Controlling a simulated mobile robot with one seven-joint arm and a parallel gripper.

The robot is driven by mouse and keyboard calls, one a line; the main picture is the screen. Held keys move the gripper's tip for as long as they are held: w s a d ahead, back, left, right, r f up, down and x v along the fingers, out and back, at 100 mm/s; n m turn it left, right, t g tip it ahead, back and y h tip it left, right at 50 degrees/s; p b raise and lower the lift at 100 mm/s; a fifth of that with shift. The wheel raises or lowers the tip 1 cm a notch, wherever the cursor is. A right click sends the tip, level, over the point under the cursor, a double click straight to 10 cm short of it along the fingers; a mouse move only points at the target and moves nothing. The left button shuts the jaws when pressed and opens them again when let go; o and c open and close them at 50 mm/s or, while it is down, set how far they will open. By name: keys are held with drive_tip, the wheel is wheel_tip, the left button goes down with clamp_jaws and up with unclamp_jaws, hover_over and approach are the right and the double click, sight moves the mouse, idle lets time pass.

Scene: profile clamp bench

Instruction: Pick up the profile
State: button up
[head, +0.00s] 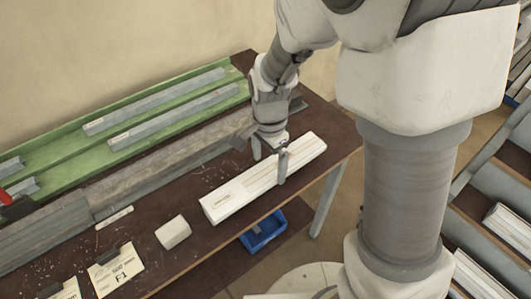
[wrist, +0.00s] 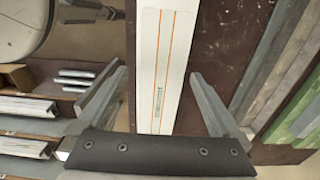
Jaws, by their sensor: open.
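The profile (head: 240,192) is a long white bar with grooves along it and a small label near its left end. It lies on the dark brown bench along the front edge. In the wrist view the white profile (wrist: 165,60) with two orange lines and a label runs between the fingers. My gripper (head: 270,153) is open over the right half of the profile, one finger on each side of it. In the wrist view my gripper (wrist: 155,85) shows gaps between the profile and both fingers.
A short white block (head: 173,232) lies left of the profile. Grey metal bars (head: 150,155) lie behind it, and a green tray (head: 75,152) holds more bars. Paper cards (head: 115,272) lie at front left. A blue bin (head: 263,232) is below the bench edge.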

drive_tip(key=shift+f, duration=0.95)
drive_tip(key=shift+c, duration=0.2)
clamp_jaws()
